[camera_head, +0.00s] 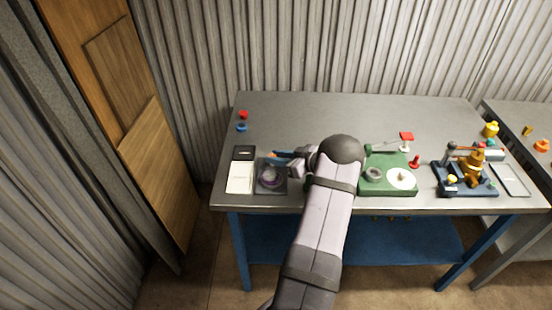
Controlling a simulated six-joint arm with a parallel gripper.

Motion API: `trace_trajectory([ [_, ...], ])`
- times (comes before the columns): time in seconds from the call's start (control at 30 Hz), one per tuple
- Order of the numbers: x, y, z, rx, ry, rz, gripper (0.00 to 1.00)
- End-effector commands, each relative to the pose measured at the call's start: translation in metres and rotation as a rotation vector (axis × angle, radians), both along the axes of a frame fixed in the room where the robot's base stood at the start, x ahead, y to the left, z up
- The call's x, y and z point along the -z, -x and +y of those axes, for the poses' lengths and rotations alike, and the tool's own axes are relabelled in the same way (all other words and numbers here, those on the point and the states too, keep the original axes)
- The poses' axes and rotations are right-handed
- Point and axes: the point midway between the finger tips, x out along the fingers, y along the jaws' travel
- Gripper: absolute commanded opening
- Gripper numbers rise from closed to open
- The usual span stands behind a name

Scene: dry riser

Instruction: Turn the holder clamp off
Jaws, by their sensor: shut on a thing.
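My arm reaches in from the bottom of the view and bends left over the table. My gripper (290,164) is small in the view and sits at the right side of a dark square unit (262,187) with a round purplish part (270,178). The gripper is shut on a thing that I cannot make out. A slim blue piece with an orange end (281,154) shows just behind the gripper; I cannot tell whether they touch. I cannot tell which part is the holder clamp. My arm hides the table between this unit and the green one.
A white-and-black box (240,177) lies left of the dark unit. A green unit with a white disc (400,179) and a dark blue fixture (450,187) stand to the right. Red and blue pieces (242,121) lie back left. The grey table (300,110) is clear at the back.

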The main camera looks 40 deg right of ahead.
Motion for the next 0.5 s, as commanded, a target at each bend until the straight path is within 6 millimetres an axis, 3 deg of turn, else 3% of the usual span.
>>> trace_trajectory([
  [0.23,-0.0005,-0.0023,-0.0033,-0.129,0.005,-0.008,0.01],
  [0.5,-0.0029,-0.0013,-0.0030,-0.164,0.002,-0.003,0.01],
])
